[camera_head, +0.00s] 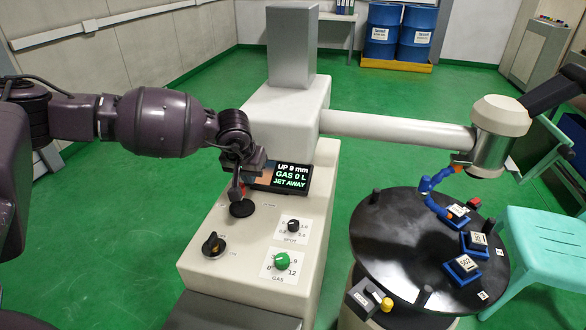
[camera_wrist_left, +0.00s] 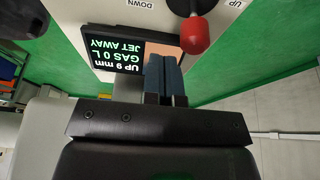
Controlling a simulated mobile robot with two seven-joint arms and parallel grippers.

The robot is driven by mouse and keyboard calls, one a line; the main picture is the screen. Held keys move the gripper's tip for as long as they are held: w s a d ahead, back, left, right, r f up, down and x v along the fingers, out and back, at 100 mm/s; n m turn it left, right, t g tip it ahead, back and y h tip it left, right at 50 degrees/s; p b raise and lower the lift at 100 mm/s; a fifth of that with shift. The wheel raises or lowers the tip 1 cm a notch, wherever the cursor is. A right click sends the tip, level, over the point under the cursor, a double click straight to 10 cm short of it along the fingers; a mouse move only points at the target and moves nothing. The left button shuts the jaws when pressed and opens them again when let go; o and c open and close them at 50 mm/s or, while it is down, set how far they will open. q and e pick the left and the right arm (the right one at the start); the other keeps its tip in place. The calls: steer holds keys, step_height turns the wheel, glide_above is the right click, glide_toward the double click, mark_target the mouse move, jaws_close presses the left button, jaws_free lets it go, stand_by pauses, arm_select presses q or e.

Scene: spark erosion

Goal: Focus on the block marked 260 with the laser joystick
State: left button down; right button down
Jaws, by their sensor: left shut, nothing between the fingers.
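The laser joystick has a black round base (camera_head: 241,209) on the cream machine's panel; its red knob (camera_wrist_left: 195,36) shows in the left wrist view. My left gripper (camera_head: 238,185) is shut and empty at the joystick. In the left wrist view its blue fingertips (camera_wrist_left: 163,60) are beside the knob; I cannot tell if they touch. The display (camera_head: 292,176) reads UP 9 mm, GAS 0 L, JET AWAY.
A blue jointed nozzle (camera_head: 429,185) hangs from the white arm (camera_head: 400,130) over the round table, near the back block. The panel also holds a black switch (camera_head: 213,245), the SPOT knob (camera_head: 293,226) and the green GAS knob (camera_head: 281,262).

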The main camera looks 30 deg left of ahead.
arm_select(q)
steer(key=shift+f, duration=0.1)
steer(key=shift+f+b, duration=0.7)
steer(key=shift+f, duration=1.25)
arm_select(e)
steer(key=shift+s+a+f, duration=0.1)
steer(key=shift+s+f, duration=0.1)
steer(key=shift+f, duration=0.35)
steer(key=shift+s+f, duration=0.2)
steer(key=shift+f, duration=0.35)
arm_select(q)
steer(key=shift+r, duration=0.1)
